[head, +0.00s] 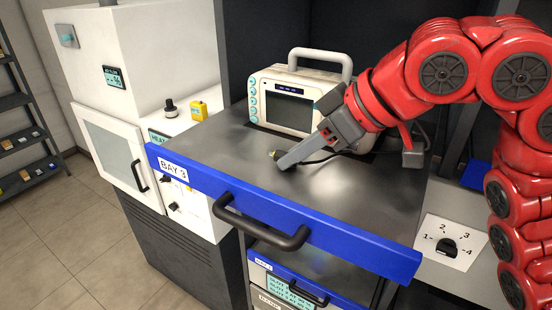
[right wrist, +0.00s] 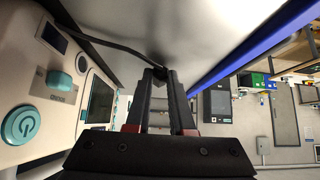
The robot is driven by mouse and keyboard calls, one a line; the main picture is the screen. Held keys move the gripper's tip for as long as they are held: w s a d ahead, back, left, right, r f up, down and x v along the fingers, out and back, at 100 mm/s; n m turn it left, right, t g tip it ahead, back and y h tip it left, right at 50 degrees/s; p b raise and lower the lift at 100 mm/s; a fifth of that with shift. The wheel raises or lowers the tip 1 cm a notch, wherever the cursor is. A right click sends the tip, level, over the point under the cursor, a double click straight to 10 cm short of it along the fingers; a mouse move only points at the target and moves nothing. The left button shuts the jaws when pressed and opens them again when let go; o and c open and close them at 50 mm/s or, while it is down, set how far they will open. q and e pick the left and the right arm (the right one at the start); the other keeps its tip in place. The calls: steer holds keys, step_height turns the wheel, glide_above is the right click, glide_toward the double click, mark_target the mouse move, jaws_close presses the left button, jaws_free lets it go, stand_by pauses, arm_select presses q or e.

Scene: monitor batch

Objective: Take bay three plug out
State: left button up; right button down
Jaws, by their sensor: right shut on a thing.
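The bay 3 tray (head: 235,145) is a grey pulled-out shelf with a blue front marked BAY 3. A white monitor (head: 288,122) with a handle and teal buttons stands at its back. My right gripper (head: 284,161) reaches in from the right, low over the tray in front of the monitor. It is shut on the plug (head: 274,154), whose small yellowish end shows past the fingertips. In the right wrist view the dark plug (right wrist: 158,74) sits between the fingertips, with a black cable (right wrist: 112,45) running from it toward the monitor. Most of the plug is hidden. My left gripper is out of view.
A black handle (head: 262,225) juts from the tray's blue front. A white cabinet (head: 130,70) with knobs and a yellow block stands at the left. A dial (head: 447,246) numbered 1 to 4 is at the right. Another drawer lies below. The tray's front is clear.

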steer(key=shift+f, duration=0.15)
steer(key=c, duration=0.7)
jaws_free()
steer(key=p+v, duration=0.7)
steer(key=v, duration=0.5)
steer(key=shift+p, duration=0.35)
